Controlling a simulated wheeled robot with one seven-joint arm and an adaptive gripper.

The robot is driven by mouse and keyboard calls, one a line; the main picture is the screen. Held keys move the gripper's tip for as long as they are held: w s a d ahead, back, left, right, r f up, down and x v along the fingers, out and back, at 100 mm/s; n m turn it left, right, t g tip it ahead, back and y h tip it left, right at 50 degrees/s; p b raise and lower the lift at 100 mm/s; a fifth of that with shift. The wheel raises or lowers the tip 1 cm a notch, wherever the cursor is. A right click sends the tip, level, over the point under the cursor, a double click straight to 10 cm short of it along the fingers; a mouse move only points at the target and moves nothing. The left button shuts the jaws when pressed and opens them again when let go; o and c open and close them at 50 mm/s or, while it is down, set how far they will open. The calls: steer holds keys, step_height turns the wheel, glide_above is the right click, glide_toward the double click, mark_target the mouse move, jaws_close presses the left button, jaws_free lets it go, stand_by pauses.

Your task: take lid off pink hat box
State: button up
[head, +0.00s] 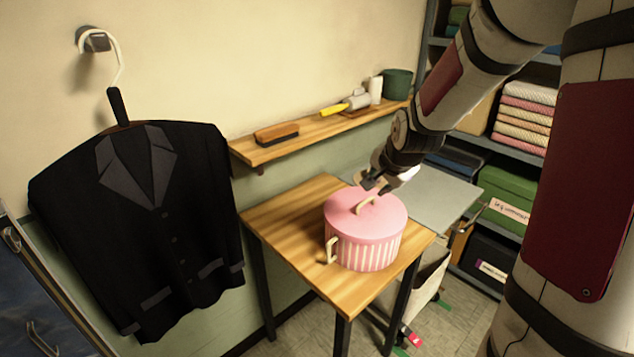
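The pink hat box (365,250) stands upright on a small wooden table (290,215). Its sides are striped pink and white, with a beige handle (331,250) on the left side. My gripper (369,186) comes from the upper right and is just above the back of the lid, close to the lid handle. Its fingers look apart, but they are small and dark here. I cannot tell whether they touch the handle.
A black jacket (150,230) hangs on the wall at left. A wall shelf (320,130) behind the table holds a brush (276,133), a yellow-handled tool (335,109) and a green pot (397,83). A grey surface (430,190) lies behind the table. Shelving with folded cloths (524,115) stands at right.

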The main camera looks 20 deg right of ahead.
steer(key=b, duration=0.2)
glide_toward(367, 201)
steer(key=shift+m, duration=0.4)
steer(key=x, duration=0.4)
steer(key=shift+d, duration=0.1)
steer(key=shift+x, duration=2.55)
jaws_close()
